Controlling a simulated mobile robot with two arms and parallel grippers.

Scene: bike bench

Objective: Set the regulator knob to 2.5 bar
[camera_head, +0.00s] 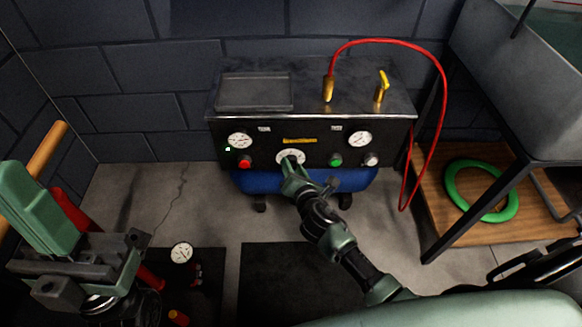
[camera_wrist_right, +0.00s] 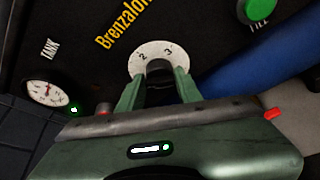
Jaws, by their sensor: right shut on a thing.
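The regulator knob is on the black front panel of the compressor, below the yellow label. Its white dial (camera_head: 291,155) shows just past my right fingertips, and in the right wrist view the dial (camera_wrist_right: 155,52) bears the numerals 2 and 3 either side of its top. My right gripper (camera_head: 290,168) is shut on the dark knob, with one finger (camera_wrist_right: 158,92) on each side. The knob's middle is mostly hidden between the fingers, and I cannot make out a pointer. A green and grey part of my left arm (camera_head: 75,265) shows at the lower left; its fingertips are unclear.
The panel has a left gauge (camera_head: 240,140), right gauge (camera_head: 360,139), red button (camera_head: 245,162) and green button (camera_head: 336,160). A red hose (camera_head: 440,90) loops down at the right. A green ring (camera_head: 453,187) lies on a wooden shelf (camera_head: 435,220).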

